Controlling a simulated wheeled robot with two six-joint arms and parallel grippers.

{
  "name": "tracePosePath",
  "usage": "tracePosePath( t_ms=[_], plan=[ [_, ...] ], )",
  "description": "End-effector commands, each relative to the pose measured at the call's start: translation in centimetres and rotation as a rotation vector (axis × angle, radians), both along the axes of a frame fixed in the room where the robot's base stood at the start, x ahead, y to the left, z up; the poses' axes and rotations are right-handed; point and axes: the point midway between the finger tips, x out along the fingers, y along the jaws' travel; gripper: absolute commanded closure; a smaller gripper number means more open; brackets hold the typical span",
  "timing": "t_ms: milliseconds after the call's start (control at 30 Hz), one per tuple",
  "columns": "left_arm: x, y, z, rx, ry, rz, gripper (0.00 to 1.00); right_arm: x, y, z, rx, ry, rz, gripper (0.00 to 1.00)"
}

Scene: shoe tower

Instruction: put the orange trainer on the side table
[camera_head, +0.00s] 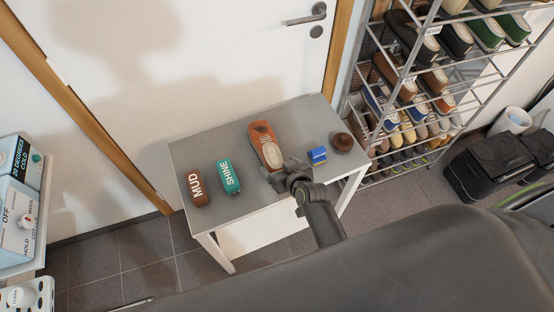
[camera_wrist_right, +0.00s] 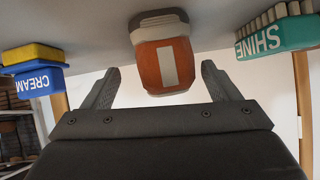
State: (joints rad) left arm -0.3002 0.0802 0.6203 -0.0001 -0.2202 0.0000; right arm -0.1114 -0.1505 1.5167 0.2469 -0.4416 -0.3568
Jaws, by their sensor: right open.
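The orange trainer (camera_head: 262,132) rests on the grey-topped side table (camera_head: 305,112), near its middle, with a pale part toward me. My right gripper (camera_head: 283,176) is open at the trainer's near end, over the table's front edge. In the right wrist view the trainer's orange end (camera_wrist_right: 150,72) shows between the two spread fingers (camera_wrist_right: 157,72), with a gap on both sides. I cannot tell how deep it sits between them. My left gripper is not in view.
On the table, left of the trainer, are a brown MUD brush (camera_head: 195,188) and a teal SHINE brush (camera_head: 228,176). Right of it are a blue block (camera_head: 317,155) and a round brown item (camera_head: 342,142). A shoe rack (camera_head: 405,75) stands at the right, a black bag (camera_head: 487,167) beyond.

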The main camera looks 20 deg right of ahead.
Motion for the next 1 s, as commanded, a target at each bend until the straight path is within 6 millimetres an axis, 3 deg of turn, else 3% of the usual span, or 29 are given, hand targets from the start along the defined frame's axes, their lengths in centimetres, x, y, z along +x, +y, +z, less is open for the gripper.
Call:
tracePosePath(
  t_ms=[33, 200, 533, 867, 1000],
  plan=[
    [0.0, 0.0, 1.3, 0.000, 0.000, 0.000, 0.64, -0.9, -0.2, 1.1, 0.001, 0.001, -0.002, 0.18],
    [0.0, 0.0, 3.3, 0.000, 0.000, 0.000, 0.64, -3.5, -0.6, 2.7, 0.000, 0.001, -0.003, 0.18],
    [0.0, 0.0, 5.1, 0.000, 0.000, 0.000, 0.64, -7.1, -1.2, 4.8, 0.001, -0.001, -0.001, 0.18],
    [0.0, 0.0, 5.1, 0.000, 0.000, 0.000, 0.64, -7.5, -1.3, 4.8, 0.000, 0.001, 0.000, 0.18],
    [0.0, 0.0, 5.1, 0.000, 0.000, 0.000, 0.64, -8.5, -1.6, 2.4, -0.005, 0.053, -0.003, 0.18]
  ],
)
